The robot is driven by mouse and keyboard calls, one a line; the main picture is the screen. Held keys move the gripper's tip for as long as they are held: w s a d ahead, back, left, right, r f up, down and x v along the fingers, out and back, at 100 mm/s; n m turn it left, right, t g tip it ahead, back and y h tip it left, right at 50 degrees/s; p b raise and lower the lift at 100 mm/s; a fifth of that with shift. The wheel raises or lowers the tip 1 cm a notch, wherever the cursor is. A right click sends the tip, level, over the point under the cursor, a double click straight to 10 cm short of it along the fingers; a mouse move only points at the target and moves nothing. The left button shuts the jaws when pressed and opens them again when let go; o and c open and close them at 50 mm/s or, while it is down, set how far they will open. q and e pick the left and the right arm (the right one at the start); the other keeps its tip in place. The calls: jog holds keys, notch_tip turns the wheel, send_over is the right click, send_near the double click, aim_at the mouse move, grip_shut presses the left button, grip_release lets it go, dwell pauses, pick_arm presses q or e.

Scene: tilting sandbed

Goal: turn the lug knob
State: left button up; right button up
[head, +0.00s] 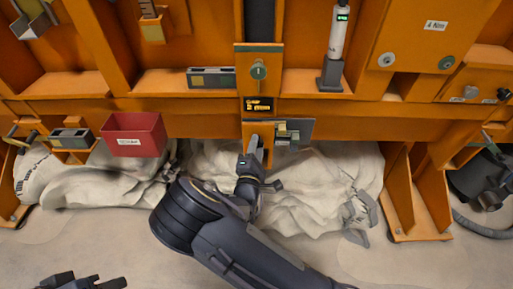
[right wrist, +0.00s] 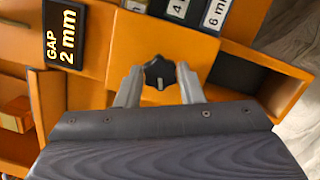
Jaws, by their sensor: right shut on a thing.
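The lug knob (right wrist: 160,73) is black with rounded lobes and a pale line on its face, mounted on an orange panel in the right wrist view. My right gripper (right wrist: 158,80) has one grey finger on each side of it and is shut on it. In the head view my right gripper (head: 254,146) reaches up to the orange block under the beam and hides the knob. My left gripper (head: 86,284) shows only in part at the bottom left edge, away from the panel; its jaw opening is unclear.
A black "GAP 2 mm" label (right wrist: 66,36) sits left of the knob, and numbered plates (right wrist: 216,14) sit above right. A red bin (head: 134,135) hangs on the beam at left. Crumpled pale sheeting (head: 310,190) lies behind my right arm. An orange support (head: 418,200) stands at right.

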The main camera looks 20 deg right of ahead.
jog(key=shift+d+f+n+t+y+b, duration=0.1)
jog(key=shift+n+t+y+b, duration=0.35)
jog(key=shift+n, duration=1.75)
jog(key=shift+f+n+t+y+b, duration=0.1)
jog(key=shift+n+t+y+b, duration=0.3)
jog(key=shift+n, duration=1.8)
jog(key=o, duration=0.9)
jog(key=shift+c, duration=0.2)
jog(key=v, duration=0.8)
